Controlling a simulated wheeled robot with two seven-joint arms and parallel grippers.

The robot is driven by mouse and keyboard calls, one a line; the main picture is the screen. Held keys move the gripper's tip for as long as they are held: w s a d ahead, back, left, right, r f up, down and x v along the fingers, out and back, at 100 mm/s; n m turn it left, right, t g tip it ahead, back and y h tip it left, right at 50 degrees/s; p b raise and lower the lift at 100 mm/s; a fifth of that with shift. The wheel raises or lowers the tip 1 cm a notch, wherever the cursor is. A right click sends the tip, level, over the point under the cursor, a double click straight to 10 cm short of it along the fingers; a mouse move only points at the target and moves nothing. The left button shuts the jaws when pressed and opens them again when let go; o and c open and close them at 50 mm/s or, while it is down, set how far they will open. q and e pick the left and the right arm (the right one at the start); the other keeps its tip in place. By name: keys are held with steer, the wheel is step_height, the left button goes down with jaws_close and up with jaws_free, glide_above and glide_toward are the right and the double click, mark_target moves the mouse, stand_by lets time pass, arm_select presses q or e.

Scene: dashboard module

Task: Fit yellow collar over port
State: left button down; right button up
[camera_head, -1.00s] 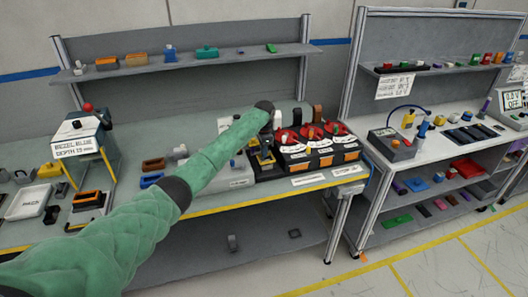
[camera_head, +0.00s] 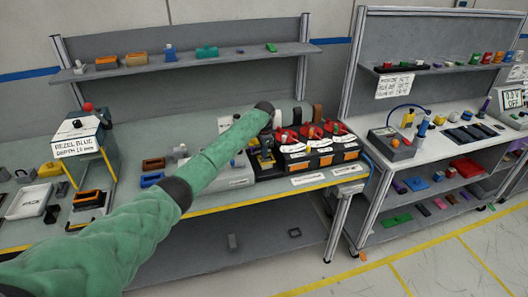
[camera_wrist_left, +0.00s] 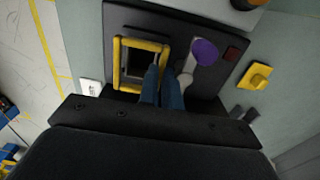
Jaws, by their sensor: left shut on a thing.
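The yellow collar (camera_wrist_left: 119,63) is a rectangular frame on the black module (camera_wrist_left: 190,22) in the left wrist view. A dark rectangular port opening (camera_wrist_left: 136,62) shows inside it. I cannot tell whether the collar is fully down around the port. The blue fingers of my left gripper (camera_wrist_left: 161,82) are shut on the collar's right side. In the head view my left gripper (camera_head: 264,143) is over the module, and the yellow collar (camera_head: 265,160) shows small beneath it. My right gripper is in neither current view.
A purple knob (camera_wrist_left: 204,52) on a pale lever and a red square (camera_wrist_left: 232,53) are right of the collar. A yellow part (camera_wrist_left: 257,76) lies further right. Red-topped units (camera_head: 312,134) stand close to the right of my gripper. A shelf (camera_head: 185,60) spans behind the bench.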

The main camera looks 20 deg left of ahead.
arm_select(q)
steer(key=shift+f, duration=0.45)
arm_select(e)
steer(key=shift+f, duration=0.15)
arm_select(q)
steer(key=c, duration=1.5)
jaws_free()
steer(key=shift+r+b, duration=0.75)
steer(key=shift+r, duration=0.2)
step_height(320, 180, up, 5)
steer(key=shift+f+b, duration=0.1)
steer(key=shift+b, duration=1)
steer(key=shift+r, duration=0.5)
arm_select(e)
steer(key=shift+w+a, duration=0.15)
steer(key=shift+w, duration=0.75)
steer(key=shift+w+a, duration=0.2)
steer(key=shift+w, duration=0.75)
steer(key=shift+w+a, duration=0.15)
steer(key=shift+w, duration=0.75)
